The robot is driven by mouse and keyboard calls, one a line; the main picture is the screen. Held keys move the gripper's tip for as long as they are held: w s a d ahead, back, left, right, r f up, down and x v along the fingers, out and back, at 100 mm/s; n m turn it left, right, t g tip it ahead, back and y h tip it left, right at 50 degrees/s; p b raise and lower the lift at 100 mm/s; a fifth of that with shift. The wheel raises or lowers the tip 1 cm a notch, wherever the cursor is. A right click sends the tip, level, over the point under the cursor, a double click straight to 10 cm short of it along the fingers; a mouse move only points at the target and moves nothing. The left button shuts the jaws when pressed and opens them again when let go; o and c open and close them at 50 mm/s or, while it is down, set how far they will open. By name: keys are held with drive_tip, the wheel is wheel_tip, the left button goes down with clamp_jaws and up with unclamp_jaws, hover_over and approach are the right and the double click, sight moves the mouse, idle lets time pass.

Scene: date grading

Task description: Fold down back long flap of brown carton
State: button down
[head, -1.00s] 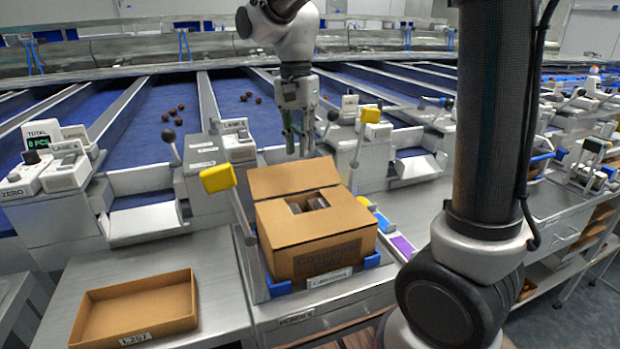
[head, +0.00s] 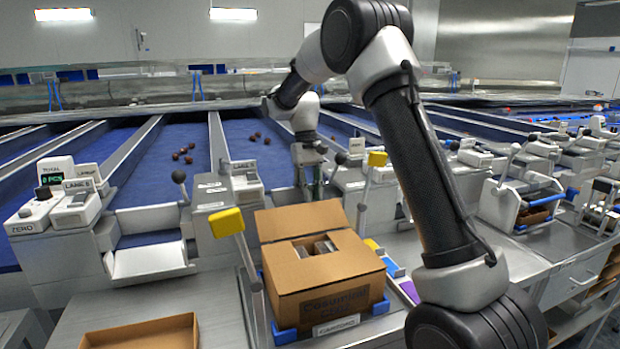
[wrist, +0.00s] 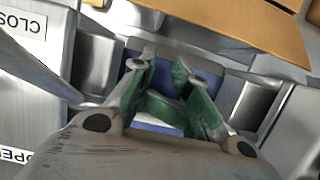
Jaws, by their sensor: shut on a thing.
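The brown carton (head: 335,292) sits upright in a blue-cornered holder at the bench front in the head view. Its back long flap (head: 300,220) stands up, tilted backward. The other top flaps lie folded in, leaving a small opening with packs (head: 316,248) showing inside. My gripper (head: 312,192) is just behind the back flap, its lower end close to the flap's top edge.
An open shallow brown tray (head: 140,338) lies at front left. Grey lane housings (head: 212,195) and blue lanes with dates are behind.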

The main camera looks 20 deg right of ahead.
sight(312, 203)
drive_tip(key=x, duration=0.3)
drive_tip(key=shift+s+f, duration=0.1)
drive_tip(key=shift+s, duration=0.05)
drive_tip(key=shift+s+r, duration=0.35)
drive_tip(key=shift+r, duration=0.25)
drive_tip(key=shift+s+r, duration=0.35)
drive_tip(key=shift+r, duration=0.3)
drive_tip(key=shift+s+r, duration=0.3)
drive_tip(key=shift+r, duration=0.15)
drive_tip(key=shift+r, duration=0.15)
